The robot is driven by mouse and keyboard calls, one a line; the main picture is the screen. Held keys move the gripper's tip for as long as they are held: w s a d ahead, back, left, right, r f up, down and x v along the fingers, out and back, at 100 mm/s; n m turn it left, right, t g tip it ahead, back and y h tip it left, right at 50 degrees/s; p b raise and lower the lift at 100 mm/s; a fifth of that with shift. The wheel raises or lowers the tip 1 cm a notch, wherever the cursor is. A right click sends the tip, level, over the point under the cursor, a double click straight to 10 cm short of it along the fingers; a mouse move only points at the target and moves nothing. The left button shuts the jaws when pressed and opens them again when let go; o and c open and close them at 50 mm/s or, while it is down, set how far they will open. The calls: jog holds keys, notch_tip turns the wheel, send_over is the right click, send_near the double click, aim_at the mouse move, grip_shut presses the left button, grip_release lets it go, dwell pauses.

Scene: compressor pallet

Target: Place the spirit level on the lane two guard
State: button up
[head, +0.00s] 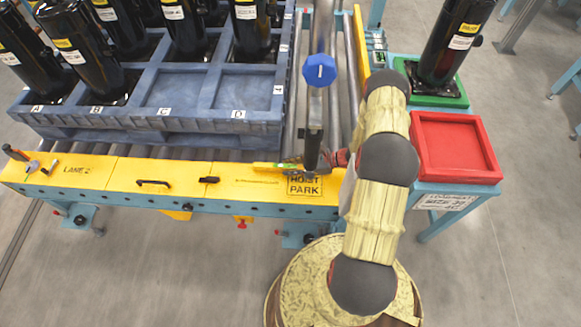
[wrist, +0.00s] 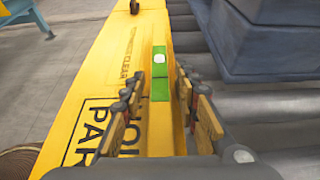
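The spirit level (head: 277,166) is a slim yellow bar with green parts. It lies along the back edge of the yellow lane two guard (head: 130,182), near the HOIST PARK marking. In the wrist view, the level (wrist: 160,88) has green sections around a pale spot and runs lengthwise between my fingers. My gripper (wrist: 160,92) appears open, with one finger on each side of the level and narrow gaps showing. In the head view, my gripper (head: 322,162) is at the level's right end. The arm hides part of it.
A blue pallet (head: 200,125) with black compressors stands on rollers behind the guard. A red tray (head: 452,148) and a green tray (head: 432,96) with a compressor are at right. A blue knob (head: 319,70) is beyond my gripper.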

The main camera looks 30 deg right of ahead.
jog(key=shift+o, duration=0.3)
jog(key=shift+r, duration=0.2)
jog(key=p+v, duration=0.3)
jog(key=v, duration=0.9)
jog(key=shift+f, duration=0.1)
